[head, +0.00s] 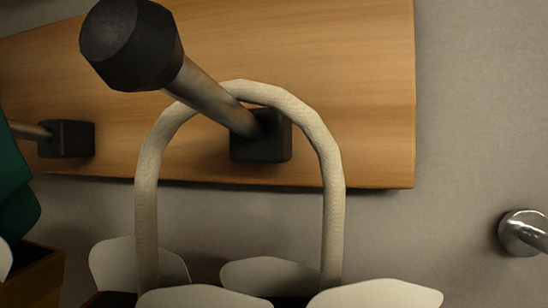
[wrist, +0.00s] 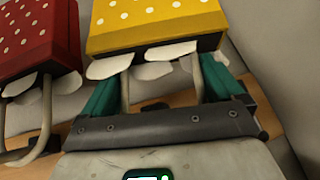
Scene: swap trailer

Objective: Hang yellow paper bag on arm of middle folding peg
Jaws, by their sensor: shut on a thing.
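The yellow paper bag (wrist: 155,25), with white dots and white tissue, fills the top of the wrist view. Its cream handle (wrist: 125,92) shows between my gripper's (wrist: 158,75) teal fingers, which are shut on it. In the head view, part of my gripper (head: 14,185) shows at the left edge above a dim corner of the yellow bag (head: 38,275). The peg at left, apparently the middle peg (head: 66,138), has a dark base on the board. Its arm runs out left behind my gripper. I cannot tell whether the handle is around that arm.
A red dotted bag (wrist: 40,38) is beside the yellow one. A cream handle (head: 147,205), apparently the red bag's, loops over another peg (head: 205,95) with a black cap, close in front. The wooden board (head: 350,95) ends at right. A chrome fitting (head: 522,232) sits on the wall.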

